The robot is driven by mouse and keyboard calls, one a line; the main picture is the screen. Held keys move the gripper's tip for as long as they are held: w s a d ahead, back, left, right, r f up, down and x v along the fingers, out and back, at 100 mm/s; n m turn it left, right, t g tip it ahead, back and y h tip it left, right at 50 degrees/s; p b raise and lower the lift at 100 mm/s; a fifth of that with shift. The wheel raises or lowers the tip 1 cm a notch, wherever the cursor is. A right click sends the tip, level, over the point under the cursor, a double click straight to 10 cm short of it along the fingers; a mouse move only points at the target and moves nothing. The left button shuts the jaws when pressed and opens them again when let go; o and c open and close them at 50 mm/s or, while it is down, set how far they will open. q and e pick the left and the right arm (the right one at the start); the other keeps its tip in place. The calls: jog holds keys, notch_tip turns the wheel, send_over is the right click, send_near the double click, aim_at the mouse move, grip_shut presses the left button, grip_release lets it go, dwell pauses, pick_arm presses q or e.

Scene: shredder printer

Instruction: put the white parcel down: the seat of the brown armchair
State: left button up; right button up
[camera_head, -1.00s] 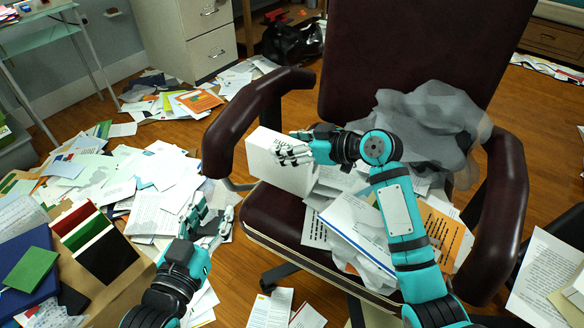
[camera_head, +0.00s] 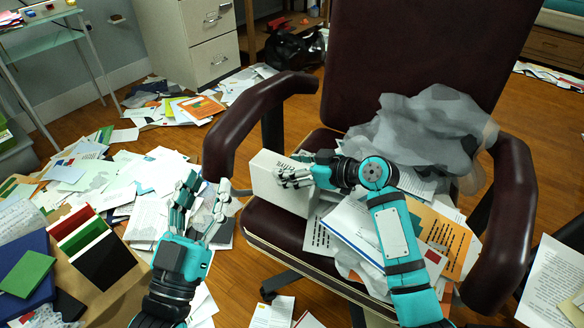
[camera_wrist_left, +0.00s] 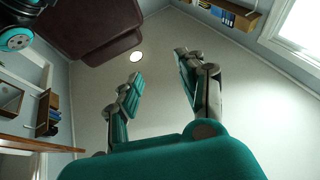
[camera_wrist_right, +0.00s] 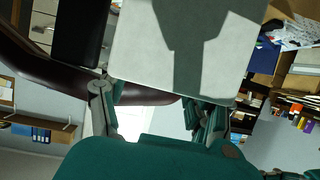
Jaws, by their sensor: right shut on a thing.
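The white parcel (camera_head: 272,182) is a pale box at the left part of the brown armchair's seat (camera_head: 270,225). My right gripper (camera_head: 290,174) is shut on it from the right side. In the right wrist view the parcel (camera_wrist_right: 180,45) fills the space in front of the fingers. The parcel looks close to the seat; I cannot tell whether it touches. My left gripper (camera_head: 205,212) is open and empty, fingers pointing up, left of the chair. It also shows open in the left wrist view (camera_wrist_left: 158,85).
Papers and an orange sheet (camera_head: 438,235) cover much of the seat, with a grey crumpled bag (camera_head: 420,135) at the back. Chair armrests (camera_head: 240,110) rise on both sides. A cardboard box (camera_head: 125,290) with folders stands at left. Papers litter the floor.

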pick_arm(q)
jog(key=shift+s+r+t, duration=0.25)
jog(key=shift+r+t, duration=0.05)
jog(key=shift+r, duration=0.15)
pick_arm(e)
jog(key=shift+f+b, duration=0.35)
jog(key=shift+f, duration=0.05)
jog(key=o, duration=1.7)
jog(key=shift+f, duration=0.15)
pick_arm(q)
jog(key=shift+s+r+t, duration=0.55)
jog(key=shift+r+t, duration=0.15)
jog(key=shift+r, duration=0.2)
